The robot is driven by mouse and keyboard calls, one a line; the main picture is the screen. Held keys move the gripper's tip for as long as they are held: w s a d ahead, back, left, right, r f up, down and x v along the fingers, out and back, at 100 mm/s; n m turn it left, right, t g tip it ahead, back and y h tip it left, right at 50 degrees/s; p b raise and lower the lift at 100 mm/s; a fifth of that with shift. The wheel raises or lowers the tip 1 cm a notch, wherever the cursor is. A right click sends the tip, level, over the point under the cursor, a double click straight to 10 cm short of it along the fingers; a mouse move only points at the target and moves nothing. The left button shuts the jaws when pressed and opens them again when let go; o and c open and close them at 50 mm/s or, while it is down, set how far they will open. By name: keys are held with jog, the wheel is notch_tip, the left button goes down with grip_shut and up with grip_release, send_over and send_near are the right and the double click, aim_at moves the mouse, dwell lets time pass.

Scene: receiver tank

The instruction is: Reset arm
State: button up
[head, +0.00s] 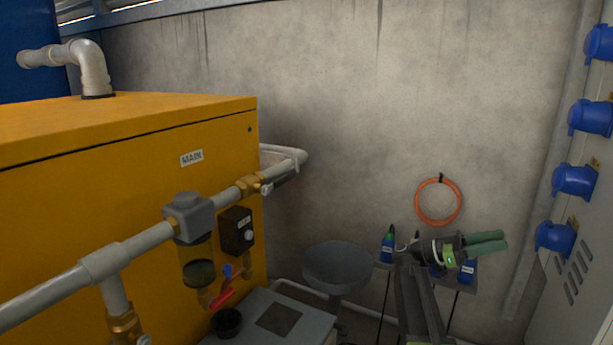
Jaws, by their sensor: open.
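My arm rises from the bottom edge in the lower right of the head view. My gripper (496,242) is at its end, with green fingers pointing right. The fingers are a little apart, and no object shows between them. The gripper appears in front of the back wall and over a small shelf with bottles. I cannot tell its exact distance from them.
A yellow cabinet (130,200) marked MAIN fills the left, with a grey pipe (150,240) and filter bowl (198,262) before it. A grey stool (338,266), blue bottle (387,248) and orange hose coil (420,204) are behind. Blue sockets (574,181) line the right panel.

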jog(key=s+a+f+n+t+y+p, duration=0.4)
jog(key=a+f+n+y+p, duration=0.2)
jog(key=a+f, duration=0.1)
jog(key=s+a+f+n+t+y+p, duration=0.4)
jog(key=a+f+n+y+p, duration=0.2)
jog(key=a+f, duration=0.1)
jog(key=s+a+f+n+y, duration=0.1)
jog(key=a+f+n+y, duration=0.15)
jog(key=a, duration=0.35)
jog(key=s+a+f+n+t+y, duration=0.1)
jog(key=a+f+n+y, duration=0.1)
jog(key=a+n+y, duration=0.3)
jog(key=s+a+f+n+y, duration=0.1)
jog(key=a+f+n+y, duration=0.1)
jog(key=a, duration=0.4)
notch_tip(320, 180, up, 38)
jog(key=p, duration=3.8)
jog(key=shift+w+n, duration=0.25)
jog(key=shift+n, duration=0.2)
jog(key=shift+a+h, duration=0.1)
jog(key=shift+h, duration=0.15)
